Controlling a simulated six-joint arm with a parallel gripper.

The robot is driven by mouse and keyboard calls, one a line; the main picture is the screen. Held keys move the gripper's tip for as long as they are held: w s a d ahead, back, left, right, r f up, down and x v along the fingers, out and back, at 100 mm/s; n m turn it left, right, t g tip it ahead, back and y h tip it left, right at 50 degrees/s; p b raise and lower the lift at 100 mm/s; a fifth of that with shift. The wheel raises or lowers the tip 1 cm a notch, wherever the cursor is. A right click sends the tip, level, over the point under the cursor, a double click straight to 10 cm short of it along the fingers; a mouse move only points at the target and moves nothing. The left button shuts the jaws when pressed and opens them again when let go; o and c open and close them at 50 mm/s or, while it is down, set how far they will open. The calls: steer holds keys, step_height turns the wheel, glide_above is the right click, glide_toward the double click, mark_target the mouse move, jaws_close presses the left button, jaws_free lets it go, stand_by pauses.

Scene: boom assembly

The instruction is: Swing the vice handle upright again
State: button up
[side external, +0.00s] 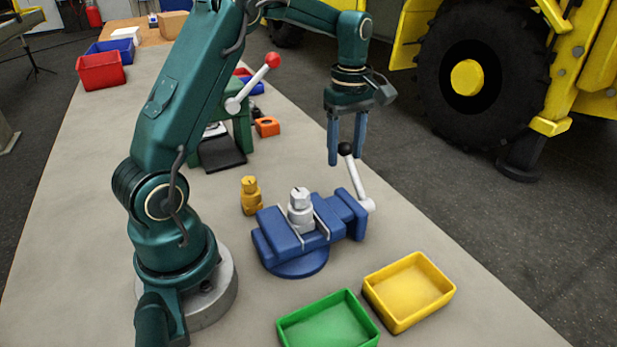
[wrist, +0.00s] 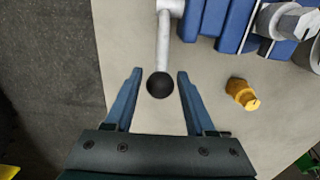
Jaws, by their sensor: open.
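The vice (side external: 345,213) is blue and stands on a round base on the bench. Its handle (side external: 358,182) is a pale rod with a black ball (side external: 345,149) at the tip, rising from the vice's right end and leaning left in the side view. A silver hex fitting (side external: 300,208) sits between the vice jaws. My gripper (side external: 347,160) points down over the handle and is open. In the wrist view the black ball (wrist: 160,85) lies between the two fingers, with a gap on each side. The handle rod (wrist: 163,45) runs from it towards the vice (wrist: 205,22).
A brass fitting (side external: 251,195) stands left of the vice. Green (side external: 328,322) and yellow (side external: 408,290) trays are at the front. A green press with a red-knobbed lever (side external: 254,83) stands behind. A large wheeled machine (side external: 470,75) is beyond the bench.

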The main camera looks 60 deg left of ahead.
steer(key=c, duration=0.7)
steer(key=shift+w+d+r, duration=0.1)
steer(key=shift+d+r, duration=0.7)
steer(key=shift+d, duration=0.25)
